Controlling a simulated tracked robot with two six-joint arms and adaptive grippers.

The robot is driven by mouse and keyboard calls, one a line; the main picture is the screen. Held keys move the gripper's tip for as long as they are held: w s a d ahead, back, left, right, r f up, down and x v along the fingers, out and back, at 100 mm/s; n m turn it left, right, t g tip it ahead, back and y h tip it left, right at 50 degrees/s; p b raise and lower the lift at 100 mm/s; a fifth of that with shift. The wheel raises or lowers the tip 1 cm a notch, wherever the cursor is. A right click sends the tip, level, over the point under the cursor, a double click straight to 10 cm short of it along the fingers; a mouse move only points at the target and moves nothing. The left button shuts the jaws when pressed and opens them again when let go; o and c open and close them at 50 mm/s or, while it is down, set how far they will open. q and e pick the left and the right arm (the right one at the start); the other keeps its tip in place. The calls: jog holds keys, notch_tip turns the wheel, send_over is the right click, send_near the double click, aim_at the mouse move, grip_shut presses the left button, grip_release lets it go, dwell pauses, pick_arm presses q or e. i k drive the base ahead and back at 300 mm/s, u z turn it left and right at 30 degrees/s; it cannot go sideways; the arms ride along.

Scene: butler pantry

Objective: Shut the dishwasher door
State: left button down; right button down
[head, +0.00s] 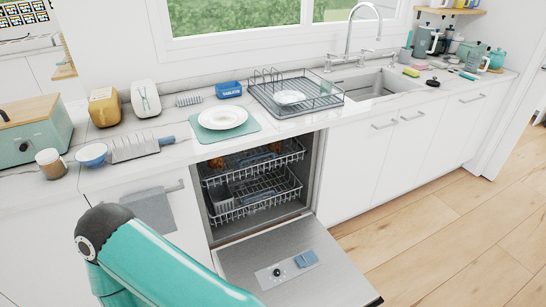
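The dishwasher (213,226) is built into the counter front below the white plate. Its door (330,274) hangs down fully open, roughly level, with its inner face up. A detergent dispenser with a round black knob and a blue lid is set in that face. Two wire racks (262,200) are inside the tub, with a few brown and blue items in the upper one. My teal left arm crosses the lower left, in front of the door's left side. Neither gripper is in view.
The counter (180,150) above holds a plate on a green mat, a dish rack (330,97), a toaster (30,133) and a mug. A grey towel (151,209) hangs left of the dishwasher. Wooden floor (440,240) is clear to the right.

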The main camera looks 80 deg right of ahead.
aim_at(249, 264)
jog(key=u, duration=0.15)
jog(key=i, duration=0.25)
jog(key=u, duration=3.15)
jog(key=k, duration=0.6)
jog(key=z, duration=5.6)
jog(key=k, duration=0.4)
jog(key=z, duration=0.05)
